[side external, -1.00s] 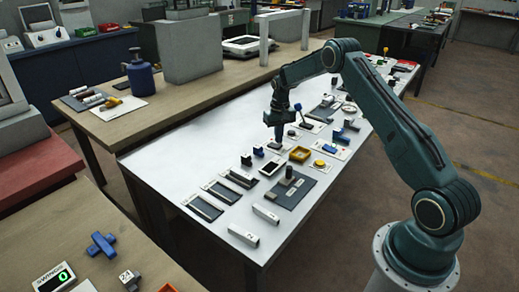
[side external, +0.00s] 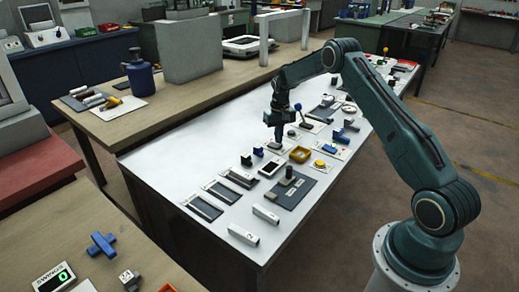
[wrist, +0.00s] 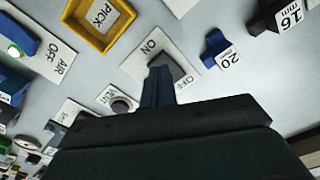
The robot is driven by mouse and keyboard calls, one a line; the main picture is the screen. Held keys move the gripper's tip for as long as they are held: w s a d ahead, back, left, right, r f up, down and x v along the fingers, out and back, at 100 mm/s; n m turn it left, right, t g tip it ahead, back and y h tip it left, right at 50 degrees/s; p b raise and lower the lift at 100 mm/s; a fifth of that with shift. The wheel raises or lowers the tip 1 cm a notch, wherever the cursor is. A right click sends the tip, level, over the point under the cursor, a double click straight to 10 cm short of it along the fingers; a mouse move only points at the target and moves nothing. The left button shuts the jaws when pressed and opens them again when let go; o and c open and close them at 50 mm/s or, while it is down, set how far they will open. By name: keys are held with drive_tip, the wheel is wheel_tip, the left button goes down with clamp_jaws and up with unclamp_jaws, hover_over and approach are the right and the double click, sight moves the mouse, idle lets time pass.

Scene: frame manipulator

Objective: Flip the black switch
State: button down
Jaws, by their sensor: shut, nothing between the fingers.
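The black switch (wrist: 184,65) is a dark rocker on a white plate marked ON and OFF (wrist: 148,52), in the upper middle of the wrist view. My gripper (wrist: 158,82) has its blue fingers together and empty. The fingertips overlap the ON-side end of the switch in the wrist view and hide part of it. I cannot tell whether they touch it. In the side view my gripper (side external: 278,141) points down at the switch plate (side external: 272,151), low over the table.
A yellow PICK tray (wrist: 78,32) stands beside the plate, and a blue AIR lever (wrist: 18,36) beyond it. A round knob (wrist: 122,105) is close by. The left of the white table (side external: 165,158) is clear.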

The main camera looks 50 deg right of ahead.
sight(278, 146)
drive_tip(key=shift+f, duration=1)
idle(0.8)
drive_tip(key=shift+r, duration=3.5)
drive_tip(key=shift+r, duration=0.1)
